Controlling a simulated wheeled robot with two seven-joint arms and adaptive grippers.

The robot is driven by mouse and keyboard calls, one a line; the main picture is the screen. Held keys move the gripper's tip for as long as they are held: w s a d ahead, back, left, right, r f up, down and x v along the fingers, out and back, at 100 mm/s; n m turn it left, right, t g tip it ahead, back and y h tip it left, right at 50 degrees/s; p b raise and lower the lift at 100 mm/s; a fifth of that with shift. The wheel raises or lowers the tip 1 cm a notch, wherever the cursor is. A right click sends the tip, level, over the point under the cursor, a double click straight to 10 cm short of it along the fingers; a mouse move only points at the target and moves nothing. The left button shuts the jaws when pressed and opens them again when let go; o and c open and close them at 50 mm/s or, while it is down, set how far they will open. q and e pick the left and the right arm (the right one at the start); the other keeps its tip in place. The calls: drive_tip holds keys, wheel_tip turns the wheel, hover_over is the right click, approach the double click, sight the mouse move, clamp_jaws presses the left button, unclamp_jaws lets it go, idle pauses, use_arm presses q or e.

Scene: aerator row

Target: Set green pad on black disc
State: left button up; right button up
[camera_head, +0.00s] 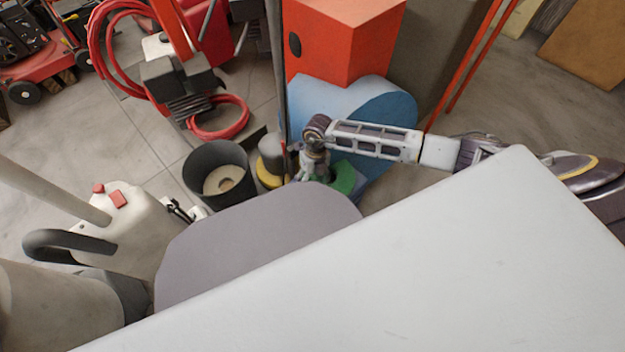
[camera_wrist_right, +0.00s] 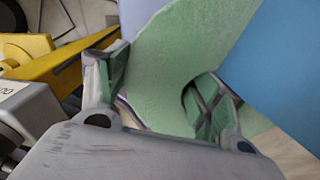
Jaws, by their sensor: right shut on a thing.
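The green pad (camera_head: 345,178) is a flat, rounded piece partly hidden by my right gripper and wrist. My right gripper (camera_head: 314,172) points down beside the blue rounded thing and is shut on the pad. In the right wrist view the pad (camera_wrist_right: 185,60) stands between the two fingers, its face broad and plain. Its lower part is hidden behind the gripper body. I cannot make out a black disc for certain in either view. My left gripper is not in view.
A blue rounded thing (camera_head: 345,105) with a red box (camera_head: 340,40) above it stands close behind the right gripper. A yellow-based machine (camera_head: 270,160) and a dark bucket (camera_head: 217,160) stand to its left. A red hose (camera_head: 225,118) lies on the floor behind.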

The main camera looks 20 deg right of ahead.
drive_tip(key=shift+f, duration=0.3)
drive_tip(key=o, duration=0.7)
drive_tip(key=shift+o, duration=0.2)
drive_tip(key=shift+d, duration=0.1)
